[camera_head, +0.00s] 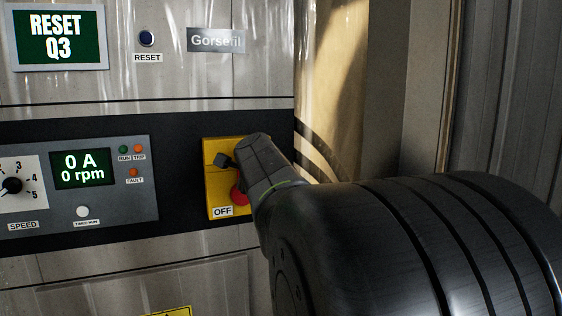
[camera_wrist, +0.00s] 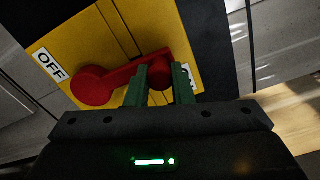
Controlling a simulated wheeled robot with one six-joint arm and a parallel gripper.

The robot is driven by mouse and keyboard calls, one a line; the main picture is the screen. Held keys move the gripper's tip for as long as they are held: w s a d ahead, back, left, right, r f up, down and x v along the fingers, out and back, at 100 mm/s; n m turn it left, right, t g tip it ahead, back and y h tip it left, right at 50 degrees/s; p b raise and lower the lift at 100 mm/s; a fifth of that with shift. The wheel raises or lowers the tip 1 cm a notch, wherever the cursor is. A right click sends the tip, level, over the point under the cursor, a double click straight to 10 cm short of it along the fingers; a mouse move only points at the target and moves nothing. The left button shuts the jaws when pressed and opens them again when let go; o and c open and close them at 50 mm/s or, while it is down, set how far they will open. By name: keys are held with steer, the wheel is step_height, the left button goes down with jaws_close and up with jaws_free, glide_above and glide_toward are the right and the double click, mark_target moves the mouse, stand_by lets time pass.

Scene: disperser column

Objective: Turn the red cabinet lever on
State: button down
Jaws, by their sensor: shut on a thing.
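The yellow switch plate (camera_head: 211,180) with the red lever (camera_head: 239,196) is on the dark band of the cabinet front. An OFF label (camera_head: 222,212) is at its lower left. In the wrist view the red lever (camera_wrist: 92,86) has a large round end on the left, near the OFF label (camera_wrist: 51,65). Its bar runs right to between the green fingers of my gripper (camera_wrist: 161,77), which is shut on it. A second label is mostly hidden behind the right finger. My gripper (camera_head: 237,155) covers much of the plate in the head view.
Left of the plate is a grey panel with a green display (camera_head: 81,169), small lamps and a speed knob (camera_head: 12,186). Above are a RESET button (camera_head: 146,39) and a RESET Q3 screen (camera_head: 59,38). A beige side wall (camera_head: 385,80) stands to the right.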

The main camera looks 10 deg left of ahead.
steer(key=c, duration=1.3)
jaws_free()
steer(key=shift+d, duration=0.1)
steer(key=shift+o, duration=0.2)
steer(key=p+v, duration=0.1)
steer(key=v, duration=1.2)
steer(key=shift+s, duration=0.4)
steer(key=shift+w+d, duration=0.1)
steer(key=b+x, duration=0.1)
steer(key=x, duration=1.2)
steer(key=shift+w, duration=0.35)
